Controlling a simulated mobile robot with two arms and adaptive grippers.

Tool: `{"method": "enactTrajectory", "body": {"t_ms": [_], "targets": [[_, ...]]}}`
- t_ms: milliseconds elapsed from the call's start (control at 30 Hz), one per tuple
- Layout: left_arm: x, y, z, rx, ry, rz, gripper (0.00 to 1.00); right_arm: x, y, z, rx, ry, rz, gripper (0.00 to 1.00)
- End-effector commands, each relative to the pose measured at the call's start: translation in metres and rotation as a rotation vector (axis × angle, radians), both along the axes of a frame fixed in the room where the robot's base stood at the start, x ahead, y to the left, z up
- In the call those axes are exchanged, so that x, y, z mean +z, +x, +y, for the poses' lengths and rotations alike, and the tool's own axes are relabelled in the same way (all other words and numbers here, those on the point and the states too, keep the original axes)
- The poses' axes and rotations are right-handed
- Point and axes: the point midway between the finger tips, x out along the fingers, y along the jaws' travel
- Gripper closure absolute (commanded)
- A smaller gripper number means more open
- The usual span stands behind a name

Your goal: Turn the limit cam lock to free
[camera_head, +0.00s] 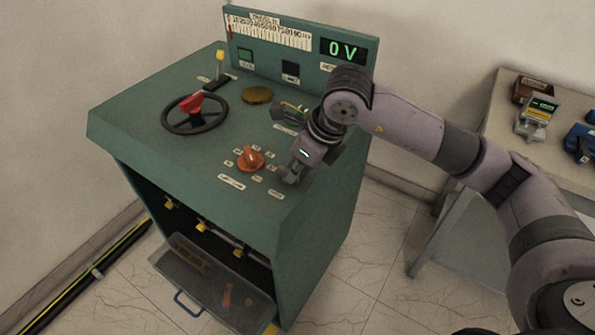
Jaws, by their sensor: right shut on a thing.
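The green control console (150,120) stands in the middle with a sloped top panel. My right gripper (291,176) comes in from the right and points down at the panel's right front part. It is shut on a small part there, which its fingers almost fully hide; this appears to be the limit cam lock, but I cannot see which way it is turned. A small white label (276,194) lies just in front of the fingers, too small to read. An orange knob (250,159), ringed by small labels, sits just left of the gripper, apart from it. My left gripper is not in view.
A black handwheel (194,118) with a red hub, a brass cap (257,95) and a yellow-tipped lever (219,58) stand on the panel. The display (343,49) reads 0 V. An open drawer (210,292) juts out below. A side table (500,105) with instruments stands right.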

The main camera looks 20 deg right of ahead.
Motion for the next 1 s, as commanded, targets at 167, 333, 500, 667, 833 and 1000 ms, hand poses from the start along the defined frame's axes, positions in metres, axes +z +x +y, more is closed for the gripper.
{"method": "enactTrajectory", "body": {"t_ms": [167, 333, 500, 667, 833, 1000], "targets": [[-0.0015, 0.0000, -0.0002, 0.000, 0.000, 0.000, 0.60, 0.0004, 0.0000, 0.0000, -0.017, -0.001, 0.000, 1.00], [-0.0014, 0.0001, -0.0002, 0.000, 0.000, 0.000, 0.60, 0.0006, 0.0000, -0.0001, -0.019, -0.001, -0.001, 1.00], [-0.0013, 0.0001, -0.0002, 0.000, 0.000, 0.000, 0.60, 0.0006, 0.0000, -0.0001, -0.019, -0.001, -0.001, 1.00], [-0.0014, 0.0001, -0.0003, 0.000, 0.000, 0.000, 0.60, 0.0005, 0.0001, -0.0001, -0.018, 0.000, 0.000, 0.78], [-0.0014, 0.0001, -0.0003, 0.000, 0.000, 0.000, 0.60, 0.0003, -0.0001, 0.0001, -0.017, 0.000, 0.000, 0.68], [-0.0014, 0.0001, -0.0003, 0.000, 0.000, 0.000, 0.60, 0.0002, -0.0002, 0.0001, -0.017, -0.001, 0.000, 0.68]]}}
